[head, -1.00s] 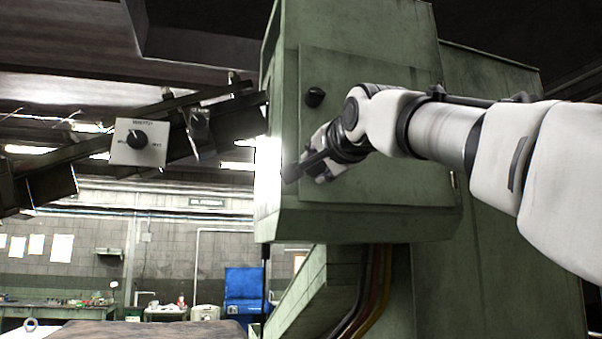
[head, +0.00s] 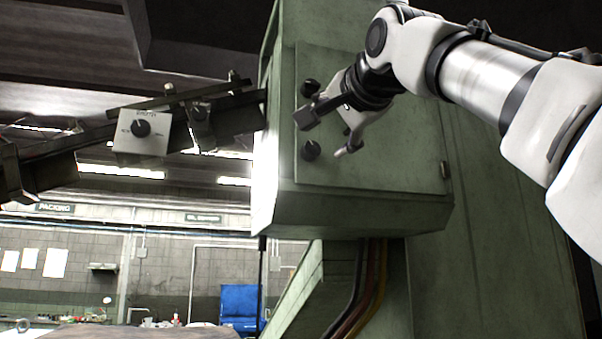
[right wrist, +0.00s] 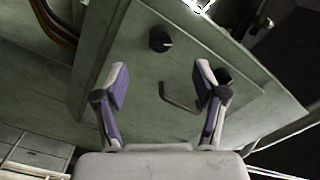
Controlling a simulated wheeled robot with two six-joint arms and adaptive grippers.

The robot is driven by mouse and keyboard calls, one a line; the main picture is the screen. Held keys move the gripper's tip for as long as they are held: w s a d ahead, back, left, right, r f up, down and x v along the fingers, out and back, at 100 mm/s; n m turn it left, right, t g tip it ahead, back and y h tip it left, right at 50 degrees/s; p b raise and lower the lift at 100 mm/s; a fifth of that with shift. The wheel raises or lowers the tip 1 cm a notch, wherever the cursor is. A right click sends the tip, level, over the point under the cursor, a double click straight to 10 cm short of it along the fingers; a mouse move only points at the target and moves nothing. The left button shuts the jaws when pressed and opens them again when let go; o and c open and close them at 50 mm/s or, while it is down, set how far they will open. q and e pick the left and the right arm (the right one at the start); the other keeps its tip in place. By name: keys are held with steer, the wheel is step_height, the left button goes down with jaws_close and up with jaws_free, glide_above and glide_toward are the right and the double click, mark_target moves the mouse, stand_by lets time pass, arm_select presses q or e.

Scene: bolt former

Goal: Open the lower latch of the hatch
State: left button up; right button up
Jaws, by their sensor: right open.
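The hatch (head: 400,130) is a flat green door on the front of a green machine box, and it looks shut. Its upper latch (head: 310,88) and lower latch (head: 311,151) are round black knobs near its left edge. My right gripper (head: 322,133) is open and empty in front of the hatch, between the two latches. In the right wrist view, the lower latch (right wrist: 160,39) shows beyond the open fingers (right wrist: 160,72), with a pale mark on it. A bent grey handle (right wrist: 180,98) lies between the fingers; the other knob is partly behind the right finger. My left gripper is out of view.
A grey box with a black dial (head: 141,128) hangs on a dark rail left of the machine. Cables (head: 365,290) run down below the hatch box. The space left of the box is open, with a blue object (head: 240,303) far behind.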

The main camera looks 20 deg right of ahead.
mark_target(314, 148)
steer(key=w+n+p, duration=0.1)
steer(key=w+p, duration=0.1)
steer(key=p, duration=0.1)
steer(key=w+r+n+p, duration=0.1)
steer(key=w+p, duration=0.2)
steer(key=w+n+p, duration=0.1)
steer(key=w+p, duration=0.2)
steer(key=shift+w+a+r, duration=0.15)
steer(key=shift+r, duration=0.1)
steer(key=shift+f+n+b, duration=0.65)
steer(key=shift+f+n, duration=0.1)
steer(key=shift+n, duration=0.35)
steer(key=n, duration=0.3)
steer(key=shift+n, duration=1.4)
